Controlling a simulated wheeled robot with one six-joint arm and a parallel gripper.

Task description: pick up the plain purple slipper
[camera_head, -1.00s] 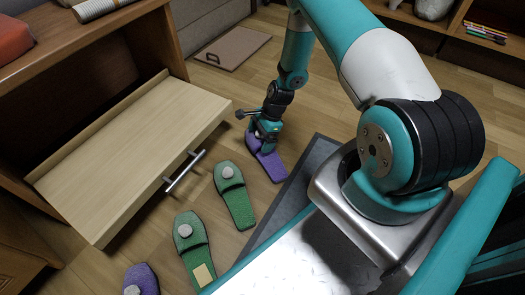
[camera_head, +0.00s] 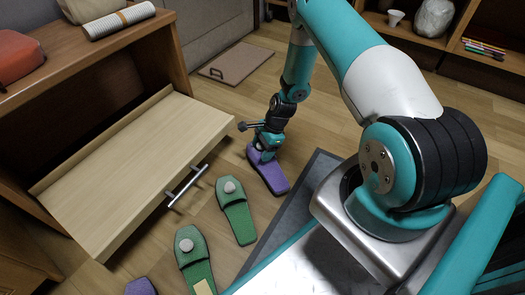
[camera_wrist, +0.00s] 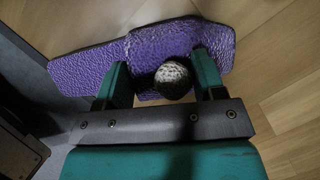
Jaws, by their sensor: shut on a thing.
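A purple slipper (camera_head: 270,176) is on the wood floor right of the open drawer in the head view. In the wrist view the slipper (camera_wrist: 175,42) shows a textured purple surface with a round, pale speckled knob (camera_wrist: 173,80) on it. No patch shows on its visible part. My gripper (camera_head: 266,143) is at its far end, and in the wrist view my gripper (camera_wrist: 160,68) has one finger on each side of the knob, shut on the slipper. I cannot tell whether the slipper touches the floor. A second purple slipper (camera_head: 141,287) is mostly cut off at the bottom edge.
Two green slippers with pale knobs, one nearer the drawer handle (camera_head: 236,212) and one below it (camera_head: 194,258), lie left of the held slipper. The open drawer (camera_head: 130,170) with its bar handle (camera_head: 187,186) juts out at left. A dark grey mat (camera_head: 298,200) lies at right.

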